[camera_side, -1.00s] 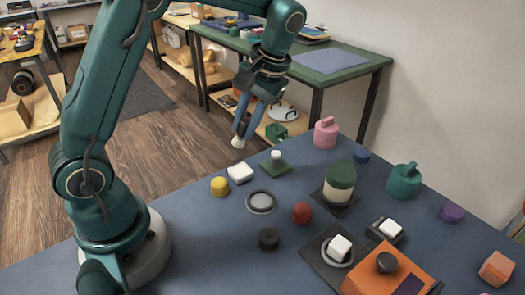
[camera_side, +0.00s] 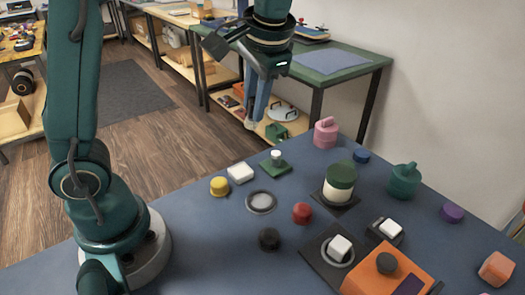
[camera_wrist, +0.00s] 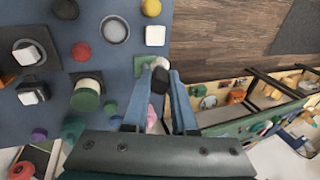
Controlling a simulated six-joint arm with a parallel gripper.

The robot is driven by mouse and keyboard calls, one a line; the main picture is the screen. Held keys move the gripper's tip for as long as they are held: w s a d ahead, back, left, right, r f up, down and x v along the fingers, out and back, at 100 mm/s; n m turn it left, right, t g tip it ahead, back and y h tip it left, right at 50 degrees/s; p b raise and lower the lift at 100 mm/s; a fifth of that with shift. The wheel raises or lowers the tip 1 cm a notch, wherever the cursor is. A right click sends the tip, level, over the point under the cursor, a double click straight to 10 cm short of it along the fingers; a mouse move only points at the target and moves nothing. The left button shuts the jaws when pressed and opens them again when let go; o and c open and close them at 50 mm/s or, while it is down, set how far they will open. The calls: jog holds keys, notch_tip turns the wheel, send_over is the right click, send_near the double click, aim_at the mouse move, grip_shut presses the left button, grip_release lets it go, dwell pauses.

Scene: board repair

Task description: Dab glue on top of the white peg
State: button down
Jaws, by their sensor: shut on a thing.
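The white peg (camera_side: 276,154) stands upright on a small green square plate (camera_side: 274,166) at the table's back edge. The plate also shows in the wrist view (camera_wrist: 141,62); there I cannot clearly tell the peg from what my gripper holds. My gripper (camera_side: 252,113) points down, above and a little left of the peg in the side view, and apart from it. It is shut on a small dark applicator (camera_wrist: 159,80) with a whitish tip (camera_wrist: 160,63). I cannot see whether there is glue on the tip.
A green-topped cream jar (camera_side: 339,184) stands right of the peg. A white block (camera_side: 240,173), a yellow knob (camera_side: 220,186) and a grey ring (camera_side: 261,202) lie left and in front. A pink weight (camera_side: 326,132) stands behind. An orange box (camera_side: 386,272) is at the front.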

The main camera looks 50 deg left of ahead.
jog(key=w+a+r+t, duration=0.1)
jog(key=w+r, duration=0.1)
jog(key=w, duration=0.3)
jog(key=shift+n, duration=0.3)
jog(key=shift+s+a+f, duration=0.1)
jog(key=shift+f, duration=1.25)
jog(key=shift+s+a+f, duration=0.1)
jog(key=shift+f, duration=1.25)
